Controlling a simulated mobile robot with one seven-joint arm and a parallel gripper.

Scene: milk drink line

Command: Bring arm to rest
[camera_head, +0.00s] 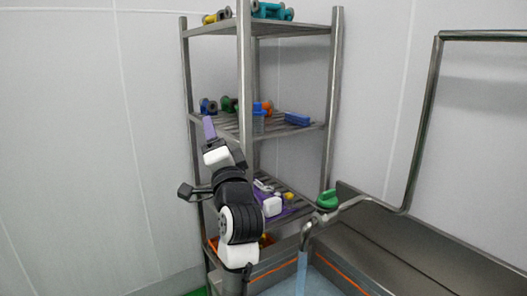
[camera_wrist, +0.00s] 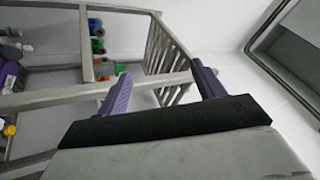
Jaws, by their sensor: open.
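My gripper shows in the head view (camera_head: 209,128), raised in front of the left side of the metal shelf rack (camera_head: 243,90). One purple finger points up there; the other finger cannot be made out. In the wrist view both purple fingers of my gripper (camera_wrist: 163,82) stand wide apart with nothing between them. The rack (camera_wrist: 60,97) lies beyond the fingers in that view. I cannot tell from the head view how far the fingers are from the rack's post.
The rack holds green and dark fittings (camera_head: 229,103), a blue box (camera_head: 297,119), and a white and purple item (camera_head: 272,205). The wall area left of my arm is clear.

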